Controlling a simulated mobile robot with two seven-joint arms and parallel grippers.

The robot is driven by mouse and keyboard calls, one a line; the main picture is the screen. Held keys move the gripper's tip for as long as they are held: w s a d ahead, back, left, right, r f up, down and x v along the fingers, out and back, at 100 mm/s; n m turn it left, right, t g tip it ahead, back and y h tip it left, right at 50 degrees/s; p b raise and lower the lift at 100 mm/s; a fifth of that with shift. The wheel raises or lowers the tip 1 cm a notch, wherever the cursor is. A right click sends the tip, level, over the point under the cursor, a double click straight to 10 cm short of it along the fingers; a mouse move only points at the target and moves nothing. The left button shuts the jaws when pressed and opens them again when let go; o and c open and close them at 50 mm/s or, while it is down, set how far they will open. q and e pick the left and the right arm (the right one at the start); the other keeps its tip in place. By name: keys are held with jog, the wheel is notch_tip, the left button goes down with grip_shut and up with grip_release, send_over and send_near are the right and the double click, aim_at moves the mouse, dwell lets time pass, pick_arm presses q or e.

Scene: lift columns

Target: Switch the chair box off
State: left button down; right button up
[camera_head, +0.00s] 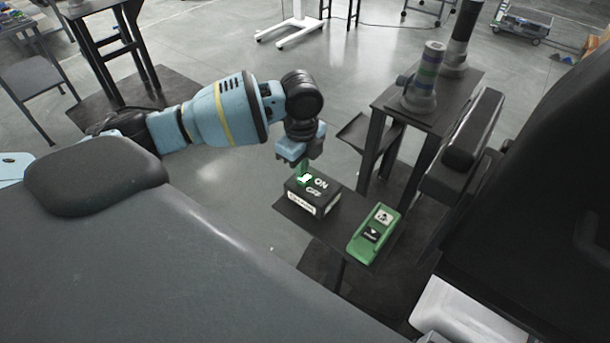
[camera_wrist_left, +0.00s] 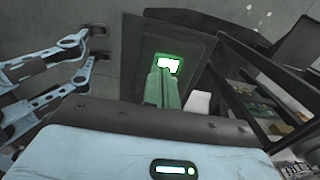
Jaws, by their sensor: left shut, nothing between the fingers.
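The chair box, a black box (camera_head: 312,196) marked ON and OFF, sits on a small dark stand left of a green box. Its switch (camera_head: 305,178) glows white and green on the top face. My left gripper (camera_head: 303,171) points down over the switch, shut and empty. I cannot tell whether the tips touch the switch. My right gripper is not in view.
A green box (camera_head: 374,235) with up and down arrow buttons lies right of the chair box on the same stand plate (camera_head: 335,235). A dark table (camera_head: 425,112) with a striped column (camera_head: 428,72) stands behind. Grey floor (camera_head: 225,190) is open to the left.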

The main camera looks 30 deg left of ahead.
pick_arm(q)
jog(key=shift+f, duration=0.15)
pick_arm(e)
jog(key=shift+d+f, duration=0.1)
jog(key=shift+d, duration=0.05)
